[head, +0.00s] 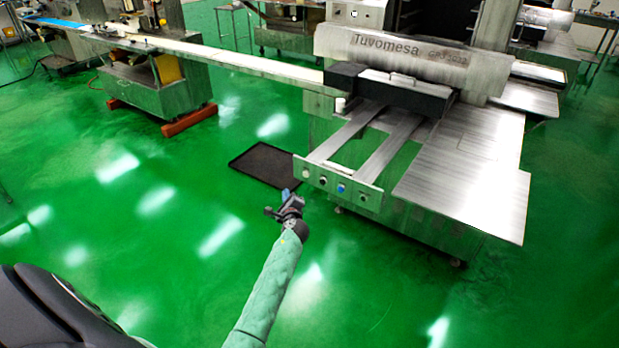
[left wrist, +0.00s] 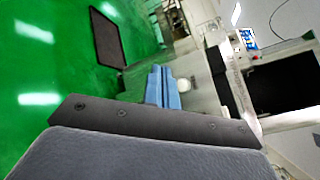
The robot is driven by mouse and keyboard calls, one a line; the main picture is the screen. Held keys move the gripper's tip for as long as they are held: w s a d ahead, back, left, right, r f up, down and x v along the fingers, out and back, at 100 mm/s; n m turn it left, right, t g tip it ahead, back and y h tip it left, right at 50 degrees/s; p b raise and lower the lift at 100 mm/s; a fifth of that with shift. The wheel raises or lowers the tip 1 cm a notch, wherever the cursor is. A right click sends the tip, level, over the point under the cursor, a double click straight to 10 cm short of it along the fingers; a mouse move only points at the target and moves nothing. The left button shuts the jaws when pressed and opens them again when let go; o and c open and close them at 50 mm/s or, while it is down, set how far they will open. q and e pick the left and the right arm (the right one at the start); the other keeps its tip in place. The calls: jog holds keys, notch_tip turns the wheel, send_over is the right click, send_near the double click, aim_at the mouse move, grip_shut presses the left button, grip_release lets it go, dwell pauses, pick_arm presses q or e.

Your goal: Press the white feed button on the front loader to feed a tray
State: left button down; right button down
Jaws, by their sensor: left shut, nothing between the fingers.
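The front loader (head: 460,185) is the metal machine at the right of the head view. Its low front panel (head: 333,186) carries a row of small round buttons, including a pale one (head: 323,180) and a blue one (head: 341,188). My left gripper (head: 286,194) is just left of the panel's left end in the picture, and I see no contact. Its blue fingers (left wrist: 163,88) are shut and empty in the left wrist view. A round white thing (left wrist: 184,85) shows beside the fingertips; I cannot tell if it is a button. My right gripper is not in view.
A dark flat tray (head: 264,164) lies on the green floor left of the loader; it also shows in the left wrist view (left wrist: 108,38). A long conveyor (head: 230,60) runs left from the loader to another machine (head: 155,85).

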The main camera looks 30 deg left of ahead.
aim_at(305, 175)
pick_arm(q)
jog(key=shift+d+r+m, duration=0.1)
jog(key=shift+d+m, duration=0.05)
jog(key=shift+m, duration=0.15)
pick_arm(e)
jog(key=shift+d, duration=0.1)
pick_arm(q)
jog(key=shift+w, duration=0.15)
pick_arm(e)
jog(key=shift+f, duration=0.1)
